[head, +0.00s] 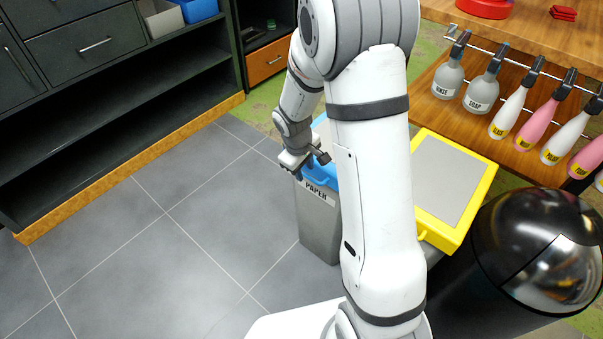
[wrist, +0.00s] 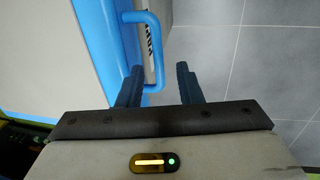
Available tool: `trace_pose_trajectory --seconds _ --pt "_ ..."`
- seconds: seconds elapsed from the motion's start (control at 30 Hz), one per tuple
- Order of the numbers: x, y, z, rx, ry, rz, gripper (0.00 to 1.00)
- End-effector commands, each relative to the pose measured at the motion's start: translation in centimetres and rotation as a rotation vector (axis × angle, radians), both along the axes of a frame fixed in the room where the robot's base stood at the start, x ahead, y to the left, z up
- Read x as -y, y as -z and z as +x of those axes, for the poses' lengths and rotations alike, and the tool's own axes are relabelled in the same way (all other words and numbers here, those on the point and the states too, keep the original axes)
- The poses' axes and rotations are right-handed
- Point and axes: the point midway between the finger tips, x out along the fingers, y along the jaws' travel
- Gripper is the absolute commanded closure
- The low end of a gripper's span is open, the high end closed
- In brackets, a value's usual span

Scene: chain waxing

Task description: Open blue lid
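The blue lid (head: 323,176) sits on a grey bin labelled PAPER (head: 318,208), partly hidden behind my arm in the head view. In the wrist view the lid's blue rim (wrist: 98,50) borders a light grey panel and looks level. A blue loop handle (wrist: 152,45) sticks out from the rim over the bin's front. My gripper (wrist: 159,82) is open, with its two dark fingers apart. The handle's near end lies between the fingertips, closer to the left finger. I cannot tell whether that finger touches it. In the head view my gripper (head: 306,165) is at the lid's front edge.
A yellow-lidded bin (head: 457,180) stands to the right, then a black bin with a shiny domed top (head: 545,245). Spray bottles (head: 482,90) hang on a rail at the right. Dark shelves (head: 110,90) line the left. The tiled floor (head: 190,240) between is clear.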

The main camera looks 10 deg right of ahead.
Motion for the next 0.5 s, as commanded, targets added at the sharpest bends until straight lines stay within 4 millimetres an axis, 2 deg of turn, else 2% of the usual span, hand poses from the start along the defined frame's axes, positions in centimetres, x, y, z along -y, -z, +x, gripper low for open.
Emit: trace_pose_trajectory --seconds 0.13,0.4,0.5 --pt "0.2 1.1 0.15 0.001 0.0 0.0 0.68" --pt "0.26 1.19 0.17 0.002 0.001 0.0 0.68" --pt "0.28 1.18 0.15 0.002 0.002 0.0 0.75"
